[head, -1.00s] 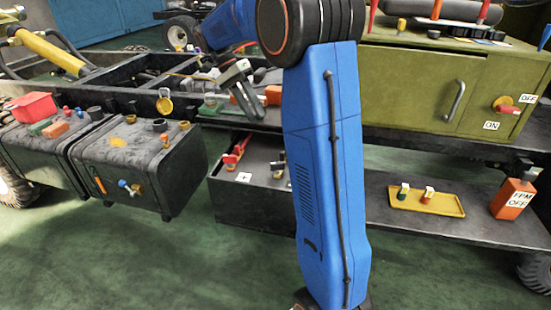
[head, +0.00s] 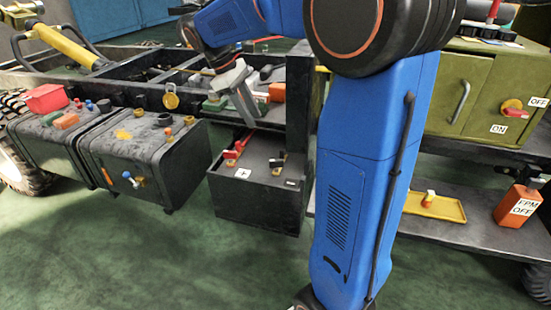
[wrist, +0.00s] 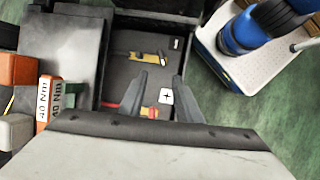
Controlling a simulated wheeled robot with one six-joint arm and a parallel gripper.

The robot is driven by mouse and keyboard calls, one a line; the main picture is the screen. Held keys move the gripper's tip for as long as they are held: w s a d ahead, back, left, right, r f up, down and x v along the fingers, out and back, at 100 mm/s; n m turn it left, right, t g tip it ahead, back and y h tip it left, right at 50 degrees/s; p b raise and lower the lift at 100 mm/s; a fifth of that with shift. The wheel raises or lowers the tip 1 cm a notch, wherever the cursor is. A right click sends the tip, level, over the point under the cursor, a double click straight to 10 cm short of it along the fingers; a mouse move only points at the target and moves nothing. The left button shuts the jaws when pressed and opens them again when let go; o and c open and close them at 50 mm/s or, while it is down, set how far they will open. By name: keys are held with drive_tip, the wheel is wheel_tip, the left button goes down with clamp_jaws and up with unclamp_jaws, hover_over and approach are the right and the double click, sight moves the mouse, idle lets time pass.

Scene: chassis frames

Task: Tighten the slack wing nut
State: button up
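A dark battery box (head: 250,205) stands on the lower level of the chassis. On its top are a red terminal clamp (head: 236,150) beside a "+" label (head: 243,174), and a dark clamp with a brass-coloured part (head: 278,162). In the wrist view the red clamp (wrist: 150,112) is partly behind my fingers, and the brass-coloured part (wrist: 148,56) lies farther off. I cannot make out a wing nut clearly or tell which is slack. My gripper (head: 247,116) is above the box; in the wrist view its fingers (wrist: 155,92) are apart with nothing between them.
An orange block (wrist: 51,102) marked "40 Nm" and a green block (head: 214,104) lie on the ledge by my gripper. Dark tanks (head: 150,165) stand left. A yellow tray (head: 435,207), an orange bottle (head: 518,204) and a green cabinet (head: 455,95) are right.

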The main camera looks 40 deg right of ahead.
sight(276, 160)
drive_tip(key=s+d+f+n, duration=0.1)
drive_tip(key=f, duration=0.4)
drive_tip(key=s+d+f+n, duration=0.2)
drive_tip(key=f, duration=0.3)
drive_tip(key=s+d+f+n, duration=0.1)
drive_tip(key=d+f+n, duration=0.1)
drive_tip(key=f, duration=0.4)
drive_tip(key=shift+s+d+t, duration=0.15)
drive_tip(key=shift+t, duration=0.25)
clamp_jaws()
